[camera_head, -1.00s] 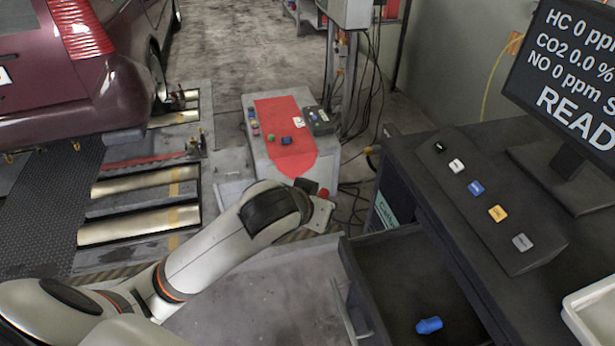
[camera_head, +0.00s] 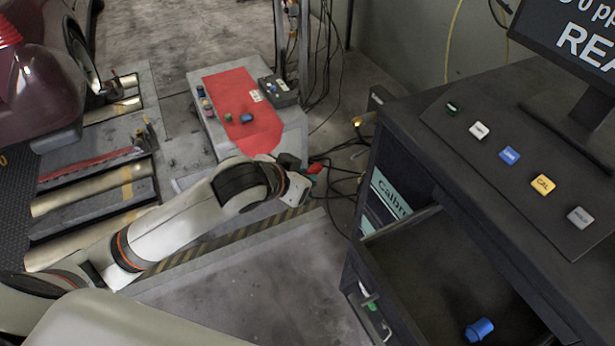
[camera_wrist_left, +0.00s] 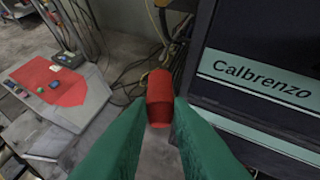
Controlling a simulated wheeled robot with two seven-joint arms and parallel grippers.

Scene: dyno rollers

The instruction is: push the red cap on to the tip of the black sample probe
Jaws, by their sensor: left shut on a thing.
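The red cap (camera_wrist_left: 159,98) is held between the green fingertips of my left gripper (camera_wrist_left: 160,112) in the left wrist view. In the head view the red cap (camera_head: 315,168) shows as a small red spot at the end of my left gripper (camera_head: 303,172). The gripper is in the air between the red-topped cabinet and the dark desk, with the cap touching nothing but the fingers. I cannot make out the black sample probe for certain; dark cables and a small dark fitting (camera_head: 376,98) show by the desk's far corner. My right gripper is not in view.
The dark desk (camera_head: 450,160) carries a button panel and a monitor. Its open drawer (camera_head: 420,262) holds a blue piece (camera_head: 480,329). A grey cabinet with a red top (camera_head: 232,88) stands beyond my gripper. Rollers and a maroon car are at left. Cables hang behind.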

